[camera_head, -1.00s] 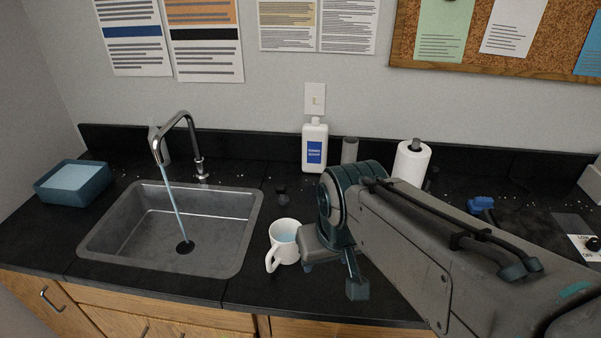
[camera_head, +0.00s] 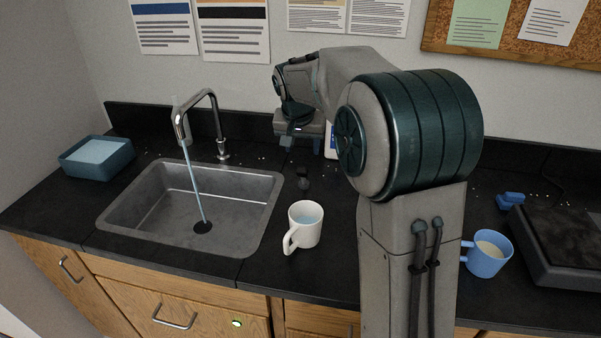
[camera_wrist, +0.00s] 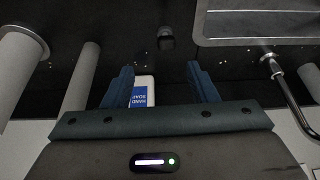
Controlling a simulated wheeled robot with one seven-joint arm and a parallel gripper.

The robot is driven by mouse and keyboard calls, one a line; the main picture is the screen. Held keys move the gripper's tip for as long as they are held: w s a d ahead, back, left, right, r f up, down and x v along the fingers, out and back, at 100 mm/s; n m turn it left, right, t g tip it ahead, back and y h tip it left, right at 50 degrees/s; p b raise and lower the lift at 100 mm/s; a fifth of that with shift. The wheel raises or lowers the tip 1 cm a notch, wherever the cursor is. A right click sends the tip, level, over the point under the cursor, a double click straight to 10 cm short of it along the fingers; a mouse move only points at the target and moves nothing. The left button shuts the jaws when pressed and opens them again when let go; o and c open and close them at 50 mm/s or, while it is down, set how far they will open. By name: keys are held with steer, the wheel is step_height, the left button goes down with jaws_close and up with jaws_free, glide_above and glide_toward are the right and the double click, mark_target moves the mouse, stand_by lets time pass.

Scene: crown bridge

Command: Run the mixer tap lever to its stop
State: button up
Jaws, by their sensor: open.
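The chrome mixer tap (camera_head: 207,98) stands behind the sink, and water runs from its spout into the basin. It also shows at the right of the wrist view (camera_wrist: 290,88). A small dark fitting (camera_head: 303,178) stands on the counter right of the sink and shows in the wrist view (camera_wrist: 166,38); I cannot tell whether it is the lever. My gripper (camera_head: 302,142) is open and empty, to the right of the tap and apart from it, above the back of the counter. Its two blue fingers (camera_wrist: 161,85) are spread in the wrist view.
The sink (camera_head: 150,200) lies left of a white mug (camera_head: 305,228). A soap bottle (camera_wrist: 143,92) stands behind the fingers. A blue tub (camera_head: 97,155) is at the far left. A blue mug (camera_head: 488,258) and a dark appliance (camera_head: 555,245) are at the right. Paper notices hang behind.

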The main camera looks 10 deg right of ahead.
mark_target(302, 167)
steer(key=x, duration=0.5)
steer(key=w+p+x, duration=0.1)
steer(key=x, duration=0.4)
steer(key=w+p+x, duration=0.1)
steer(key=x, duration=0.4)
steer(key=shift+a, duration=0.2)
steer(key=c, duration=1)
